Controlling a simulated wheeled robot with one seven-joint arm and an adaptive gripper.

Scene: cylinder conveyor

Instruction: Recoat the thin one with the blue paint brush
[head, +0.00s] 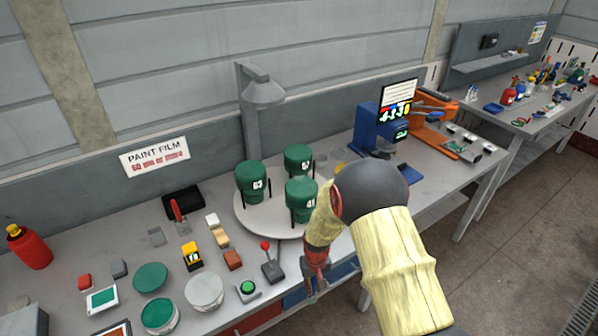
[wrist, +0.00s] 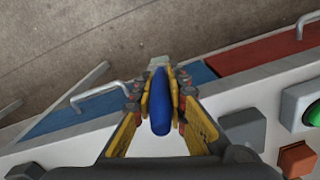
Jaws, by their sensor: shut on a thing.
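Three green cylinders stand on a pale round turntable (head: 262,228). The left one (head: 251,182) reads about 63, the back one (head: 298,160) about 52, and the front one (head: 301,195) has a label in the forties that I cannot read surely. My gripper (head: 316,282) is low over the table's front edge, right of the lever box and apart from the turntable. In the wrist view my gripper (wrist: 160,88) is shut on a smooth blue handle (wrist: 160,105), seemingly the blue paint brush.
A sign (head: 154,157) reads "PAINT FILM 60 um or more". A red-knobbed lever (head: 272,265) and a green button box (head: 247,289) stand at the front. A lamp (head: 262,88) overhangs the turntable. A blue machine (head: 372,130) stands to the right. Drawers with handles (wrist: 95,92) lie below the edge.

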